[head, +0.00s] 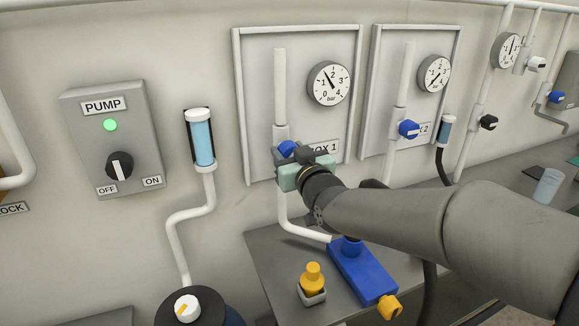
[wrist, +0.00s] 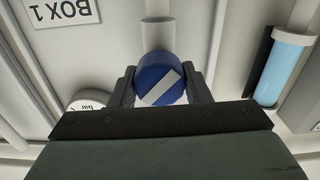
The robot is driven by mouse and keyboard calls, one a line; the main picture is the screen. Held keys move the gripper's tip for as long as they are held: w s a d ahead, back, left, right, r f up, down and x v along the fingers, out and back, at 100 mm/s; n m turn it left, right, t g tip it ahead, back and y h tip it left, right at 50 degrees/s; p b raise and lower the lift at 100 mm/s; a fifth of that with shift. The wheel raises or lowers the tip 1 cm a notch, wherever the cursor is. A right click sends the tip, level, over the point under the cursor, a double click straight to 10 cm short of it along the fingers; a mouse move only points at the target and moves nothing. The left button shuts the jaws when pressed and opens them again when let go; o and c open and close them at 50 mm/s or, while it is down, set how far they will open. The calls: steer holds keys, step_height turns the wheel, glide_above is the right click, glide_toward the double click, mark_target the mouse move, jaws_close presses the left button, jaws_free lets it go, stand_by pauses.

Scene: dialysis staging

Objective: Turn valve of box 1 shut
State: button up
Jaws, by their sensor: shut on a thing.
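The valve of box 1 is a blue round knob (head: 287,149) with a white bar, on the white pipe below the box 1 gauge (head: 328,83). In the wrist view the blue knob (wrist: 160,80) sits between my two dark fingers, and its white bar runs diagonally. My gripper (head: 300,154) is shut on this knob, and partly hides it in the head view. The BOX 1 label (head: 325,147) is partly covered by my gripper; it shows upside down in the wrist view (wrist: 65,9). The gauge needle points between 1 and 2.
Box 2 has a similar blue knob (head: 408,129) to the right. The pump switch box (head: 115,138) with a lit green lamp and a blue-filled sight tube (head: 201,138) are left. Below stand a blue block (head: 360,272) and a yellow-topped fitting (head: 312,280) on the grey bench.

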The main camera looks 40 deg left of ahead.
steer(key=m+b, duration=0.2)
steer(key=m, duration=0.2)
steer(key=shift+f+m+b, duration=0.15)
steer(key=shift+m+b, duration=0.15)
steer(key=shift+b, duration=0.05)
steer(key=m+b, duration=0.1)
steer(key=m, duration=0.3)
steer(key=shift+w+m, duration=0.1)
steer(key=shift+m, duration=0.2)
steer(key=o, duration=1)
steer(key=shift+d, duration=0.15)
steer(key=p+v, duration=0.2)
steer(key=v, duration=1.5)
